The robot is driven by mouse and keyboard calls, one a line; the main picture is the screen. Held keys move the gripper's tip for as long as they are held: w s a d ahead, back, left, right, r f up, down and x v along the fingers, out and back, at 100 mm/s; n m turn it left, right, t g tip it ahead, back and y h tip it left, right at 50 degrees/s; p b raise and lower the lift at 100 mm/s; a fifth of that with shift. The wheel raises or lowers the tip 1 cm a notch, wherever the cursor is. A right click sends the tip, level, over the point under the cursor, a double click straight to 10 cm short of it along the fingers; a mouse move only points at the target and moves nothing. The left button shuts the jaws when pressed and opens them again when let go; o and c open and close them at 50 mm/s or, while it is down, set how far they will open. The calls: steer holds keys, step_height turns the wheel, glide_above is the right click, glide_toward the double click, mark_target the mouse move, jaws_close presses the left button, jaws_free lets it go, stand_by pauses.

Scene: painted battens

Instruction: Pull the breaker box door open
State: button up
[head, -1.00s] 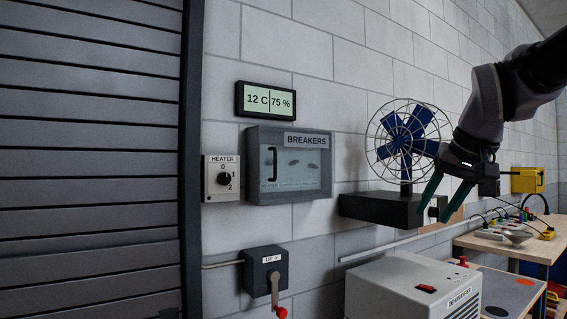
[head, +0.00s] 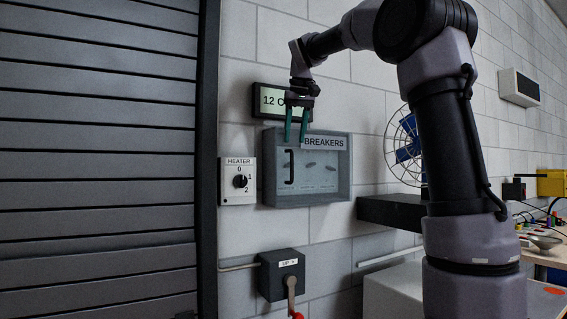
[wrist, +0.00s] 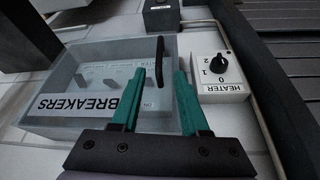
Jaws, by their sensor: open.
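The breaker box (head: 330,197) is a grey wall box labelled BREAKERS, with a clear door (head: 318,180) that looks shut. Its dark vertical handle (head: 289,166) is at the door's left side. Several switches show behind the door. My gripper (head: 296,142) is open and empty, its green fingers pointing down in front of the box's upper left part, just above the handle. I see no contact with the handle.
A heater knob panel (head: 238,181) is close left of the box. A display (head: 270,100) is above, partly hidden by my gripper. A lever switch box (head: 281,273) is below. A fan (head: 404,150) on a dark shelf (head: 390,211) is to the right, partly behind my arm.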

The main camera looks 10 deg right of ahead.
mark_target(292, 157)
steer(key=x, duration=0.9)
jaws_close()
stand_by(1.2)
